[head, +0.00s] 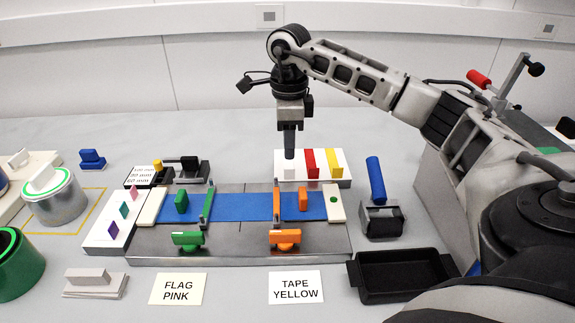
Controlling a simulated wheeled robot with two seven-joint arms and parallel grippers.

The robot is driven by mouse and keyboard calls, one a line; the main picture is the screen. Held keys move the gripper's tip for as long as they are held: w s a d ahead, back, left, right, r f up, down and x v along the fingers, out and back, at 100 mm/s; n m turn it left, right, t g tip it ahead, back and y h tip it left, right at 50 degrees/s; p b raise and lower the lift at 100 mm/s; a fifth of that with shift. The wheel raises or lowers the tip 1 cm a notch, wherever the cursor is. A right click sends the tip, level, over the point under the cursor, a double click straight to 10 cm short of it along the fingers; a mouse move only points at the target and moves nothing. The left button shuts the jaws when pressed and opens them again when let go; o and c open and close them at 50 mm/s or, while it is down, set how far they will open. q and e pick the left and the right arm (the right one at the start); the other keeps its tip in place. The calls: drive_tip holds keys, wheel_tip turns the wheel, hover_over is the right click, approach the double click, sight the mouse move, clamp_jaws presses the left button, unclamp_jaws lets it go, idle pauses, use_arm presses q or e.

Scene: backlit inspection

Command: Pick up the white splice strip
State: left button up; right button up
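The white splice strip (289,173) stands at the left end of a white holder block (322,168), beside a red strip (311,163) and a yellow strip (334,162). My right gripper (289,153) points straight down, with its dark fingers at the top of the white strip. The fingers show edge-on, so their gap is hidden. I cannot tell whether they touch the strip. The strip still appears seated in the holder. My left gripper is not in view.
A splicing bench with blue tape (240,206) and green and orange clamps lies in front of the holder. A blue-handled roller (376,181) and a black tray (403,275) are at the right. Two label cards (178,289) lie in front.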

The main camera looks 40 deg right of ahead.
sight(289, 166)
drive_tip(key=f, duration=0.5)
drive_tip(key=f+p, duration=0.1)
drive_tip(key=f, duration=0.1)
drive_tip(key=shift+w+d+f, duration=0.15)
drive_tip(key=shift+w+d, duration=0.1)
drive_tip(key=shift+d, duration=0.05)
clamp_jaws()
